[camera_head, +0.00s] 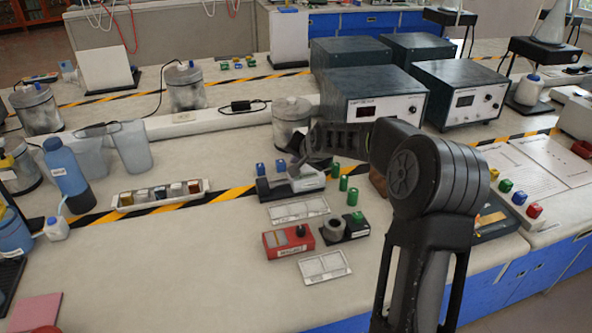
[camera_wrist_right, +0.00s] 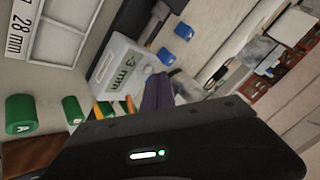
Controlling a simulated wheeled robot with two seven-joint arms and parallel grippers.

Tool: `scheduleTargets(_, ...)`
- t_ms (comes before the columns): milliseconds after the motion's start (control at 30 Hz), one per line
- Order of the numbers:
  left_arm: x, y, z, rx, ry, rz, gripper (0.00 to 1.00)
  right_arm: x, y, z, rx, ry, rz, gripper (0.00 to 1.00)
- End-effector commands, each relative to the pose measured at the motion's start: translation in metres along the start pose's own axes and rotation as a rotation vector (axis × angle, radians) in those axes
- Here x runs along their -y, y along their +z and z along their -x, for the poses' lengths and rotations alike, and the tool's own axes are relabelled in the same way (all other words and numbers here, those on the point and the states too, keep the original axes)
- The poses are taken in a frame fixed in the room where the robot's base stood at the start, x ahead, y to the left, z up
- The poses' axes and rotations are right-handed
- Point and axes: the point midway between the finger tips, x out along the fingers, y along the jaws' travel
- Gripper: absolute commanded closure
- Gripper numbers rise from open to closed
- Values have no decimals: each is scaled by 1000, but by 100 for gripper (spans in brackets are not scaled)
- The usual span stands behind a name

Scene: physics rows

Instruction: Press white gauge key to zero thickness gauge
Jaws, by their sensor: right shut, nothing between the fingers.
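The thickness gauge (camera_head: 307,179) is a grey block on a dark base near the middle of the bench in the head view. My right gripper (camera_head: 303,160) is over the gauge, shut and empty. My left gripper is not in view.
Green pieces (camera_head: 354,197) stand right of the gauge. A blue piece (camera_wrist_right: 183,31) is beside it in the wrist view. A red box (camera_head: 276,242) and a framed card (camera_head: 325,267) lie in front. Instrument boxes (camera_head: 365,92) stand behind.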

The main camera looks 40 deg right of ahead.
Motion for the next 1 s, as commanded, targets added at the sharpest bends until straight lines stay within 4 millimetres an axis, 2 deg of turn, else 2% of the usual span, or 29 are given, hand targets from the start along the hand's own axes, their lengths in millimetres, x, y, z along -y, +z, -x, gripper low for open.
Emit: scheduleTargets(1000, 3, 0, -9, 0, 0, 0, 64, -5, 5, -7, 0, 0, 1, 100)
